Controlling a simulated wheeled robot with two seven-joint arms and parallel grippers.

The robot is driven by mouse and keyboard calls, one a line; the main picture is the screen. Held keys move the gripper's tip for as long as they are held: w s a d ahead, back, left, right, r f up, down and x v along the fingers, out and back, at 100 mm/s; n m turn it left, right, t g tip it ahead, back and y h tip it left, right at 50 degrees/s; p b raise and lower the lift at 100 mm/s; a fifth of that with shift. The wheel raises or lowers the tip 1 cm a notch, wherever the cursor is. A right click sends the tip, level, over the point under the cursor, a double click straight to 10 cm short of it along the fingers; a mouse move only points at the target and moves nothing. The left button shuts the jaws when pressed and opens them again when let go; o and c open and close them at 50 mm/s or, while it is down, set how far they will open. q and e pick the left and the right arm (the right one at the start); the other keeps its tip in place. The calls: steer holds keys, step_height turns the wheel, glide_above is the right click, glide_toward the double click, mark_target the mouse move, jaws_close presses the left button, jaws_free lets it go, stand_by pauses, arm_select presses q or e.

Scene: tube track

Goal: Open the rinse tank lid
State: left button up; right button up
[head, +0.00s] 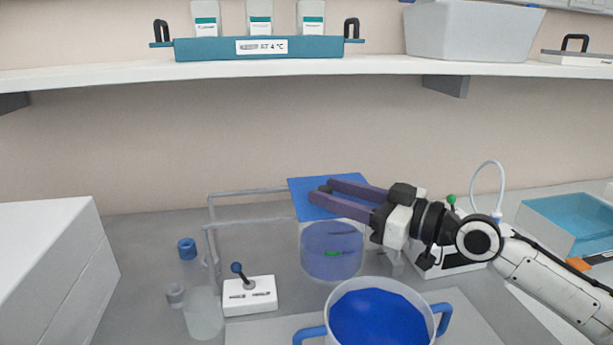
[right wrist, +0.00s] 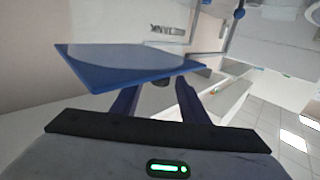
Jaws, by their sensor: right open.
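A flat blue square panel (head: 305,184), which looks like the rinse tank lid, stands above a clear round vessel (head: 332,262) with a bluish inside. Thin grey rails (head: 250,191) run beside it on the left. My right gripper (head: 318,189) is open, and in the head view its two dark fingers cross in front of the panel. In the right wrist view the panel (right wrist: 125,68) looks tilted and covers the fingertips. I cannot tell whether the fingers touch it. The panel's joint with the tank is hidden. My left gripper is not in view.
A blue-handled pot (head: 333,297) stands in front. A white lever box (head: 250,302) and a blue-capped bottle (head: 204,315) stand to the left, near a large white box (head: 45,250). A turquoise tray (head: 545,235) is at right. A shelf (head: 380,65) spans above.

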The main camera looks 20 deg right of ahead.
mark_target(306, 198)
steer(key=p+x, duration=0.1)
steer(key=x, duration=0.5)
steer(key=shift+a+p, duration=0.1)
steer(key=shift+p, duration=0.3)
jaws_close()
